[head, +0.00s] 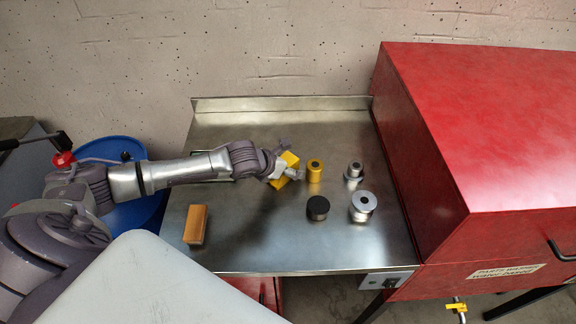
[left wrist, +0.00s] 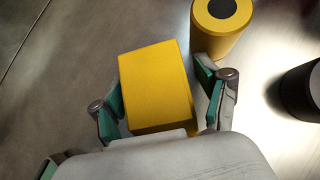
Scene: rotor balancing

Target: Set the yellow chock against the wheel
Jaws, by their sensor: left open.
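The yellow chock (head: 290,158) is a yellow block on the steel bench, partly hidden by my left gripper (head: 283,172) in the head view. In the left wrist view the chock (left wrist: 156,85) lies between the green-padded fingers of my left gripper (left wrist: 160,92). The fingers are open, one on each side of the block; a narrow gap shows at the left finger, and contact at the right one is unclear. I cannot pick out a wheel with certainty. My right gripper is not in view.
A yellow cylinder (head: 314,170) stands just right of the chock. A black cylinder (head: 317,208) and two silver flanged parts (head: 363,202) (head: 353,171) stand further right. An orange-brown block (head: 196,224) lies front left. A red cabinet (head: 480,130) bounds the bench (head: 255,245) on the right.

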